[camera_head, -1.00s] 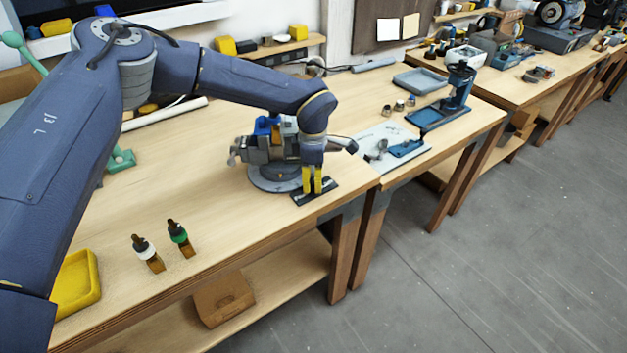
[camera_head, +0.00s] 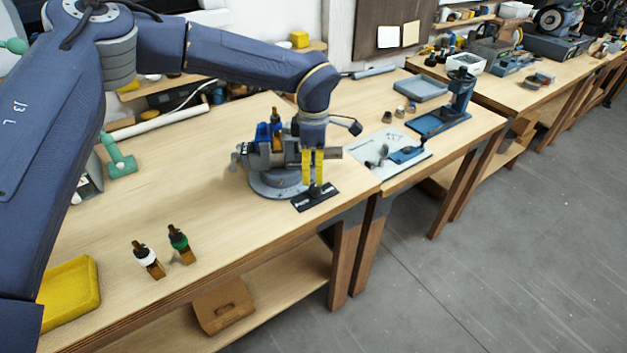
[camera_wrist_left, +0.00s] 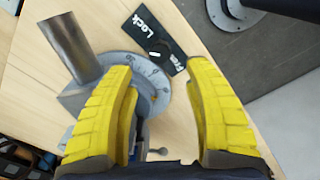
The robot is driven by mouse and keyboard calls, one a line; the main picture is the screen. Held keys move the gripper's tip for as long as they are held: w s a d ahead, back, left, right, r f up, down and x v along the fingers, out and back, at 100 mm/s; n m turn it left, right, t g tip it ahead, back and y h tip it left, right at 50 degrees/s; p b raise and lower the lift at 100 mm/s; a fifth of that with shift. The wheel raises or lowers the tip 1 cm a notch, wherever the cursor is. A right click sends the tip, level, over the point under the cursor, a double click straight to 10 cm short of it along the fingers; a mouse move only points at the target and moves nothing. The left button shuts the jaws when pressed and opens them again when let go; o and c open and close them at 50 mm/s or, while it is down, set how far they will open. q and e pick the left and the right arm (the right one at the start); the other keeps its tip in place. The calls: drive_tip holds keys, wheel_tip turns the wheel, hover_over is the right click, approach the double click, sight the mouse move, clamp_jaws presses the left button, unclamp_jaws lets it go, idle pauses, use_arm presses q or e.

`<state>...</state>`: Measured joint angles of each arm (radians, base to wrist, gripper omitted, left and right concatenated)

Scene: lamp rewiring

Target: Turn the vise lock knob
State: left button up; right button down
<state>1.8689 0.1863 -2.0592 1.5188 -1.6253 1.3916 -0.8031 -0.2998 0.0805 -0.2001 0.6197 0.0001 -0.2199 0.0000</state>
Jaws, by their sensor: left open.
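The vise lock knob (camera_head: 316,190) is a small dark knob on a black plate (camera_head: 301,204) at the vise's front. In the left wrist view the plate (camera_wrist_left: 139,22) reads "Lock" at one end and what looks like "Free" at the other. The knob (camera_wrist_left: 164,45) sits between the words; its exact setting is hard to tell. The grey vise (camera_head: 262,158) stands on a round base (camera_head: 272,188). My left gripper (camera_head: 313,182) points down just above the knob, its yellow fingers open and empty. In the wrist view the fingertips (camera_wrist_left: 160,70) stand apart, with the plate beyond them.
A white board (camera_head: 376,150) and blue stand (camera_head: 455,100) are to the right. The table's front edge is close to the plate.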

sight(313, 186)
use_arm(q)
drive_tip(key=shift+r, duration=2.55)
